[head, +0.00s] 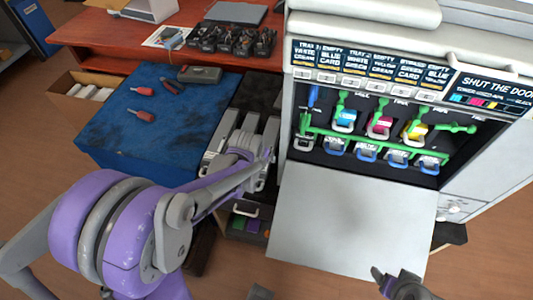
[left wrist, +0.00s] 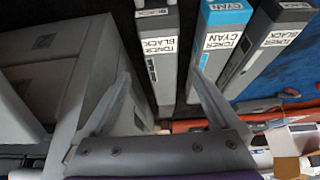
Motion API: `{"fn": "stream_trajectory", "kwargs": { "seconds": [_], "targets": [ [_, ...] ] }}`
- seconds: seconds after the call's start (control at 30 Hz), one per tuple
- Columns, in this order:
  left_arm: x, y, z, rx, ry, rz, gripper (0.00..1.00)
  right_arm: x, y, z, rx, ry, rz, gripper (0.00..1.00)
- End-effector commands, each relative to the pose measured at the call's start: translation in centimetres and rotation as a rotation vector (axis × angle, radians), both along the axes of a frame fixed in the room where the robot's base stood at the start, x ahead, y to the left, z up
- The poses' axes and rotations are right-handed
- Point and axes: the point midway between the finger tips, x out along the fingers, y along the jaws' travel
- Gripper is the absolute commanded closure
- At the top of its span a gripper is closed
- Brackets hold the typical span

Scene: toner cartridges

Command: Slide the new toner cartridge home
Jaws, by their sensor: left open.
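Upright toner cartridges stand in a row between the blue mat and the printer (head: 462,185). In the left wrist view are a black-labelled cartridge (left wrist: 160,45), a cyan one (left wrist: 222,38) and another black-labelled one (left wrist: 284,38). My left gripper (left wrist: 160,78) is open, its fingers on either side of the first black cartridge's line; contact cannot be told. In the head view it is over the row, partly hiding it. The printer bay is open, with cyan (head: 345,118), magenta (head: 380,125) and yellow (head: 415,130) fronts; its leftmost slot looks dark. My right gripper (head: 385,280) is at the bottom edge, its opening unclear.
The printer's lowered door (head: 345,225) juts out below the bay. Green levers (head: 370,148) cross the slots. A blue mat (head: 125,135) holds red-handled tools (head: 142,115) and a grey case (head: 200,74). Dark parts (head: 235,42) line the red desk (head: 100,30) behind.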

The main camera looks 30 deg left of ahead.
Motion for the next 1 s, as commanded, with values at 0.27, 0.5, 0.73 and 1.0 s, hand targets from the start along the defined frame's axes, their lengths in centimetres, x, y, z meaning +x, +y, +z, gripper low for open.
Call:
{"fn": "stream_trajectory", "kwargs": {
  "seconds": [0.27, 0.5, 0.73, 1.0],
  "targets": [
    [1.5, 0.4, -3.4, 0.000, 0.002, 0.000, 0.05, -0.5, 0.0, -2.8, 0.000, 0.010, 0.000, 0.25],
    [3.1, 0.8, -6.4, -0.001, 0.002, 0.001, 0.05, -0.8, 0.0, -5.2, 0.000, 0.018, 0.000, 0.25],
    [4.2, 1.0, -8.2, -0.001, 0.001, 0.001, 0.05, -0.9, 0.0, -6.8, 0.000, 0.023, 0.000, 0.25],
    [4.6, 1.1, -8.6, 0.000, 0.000, 0.001, 0.05, -0.9, 0.0, -7.1, 0.000, 0.024, 0.000, 0.25]
  ]
}}
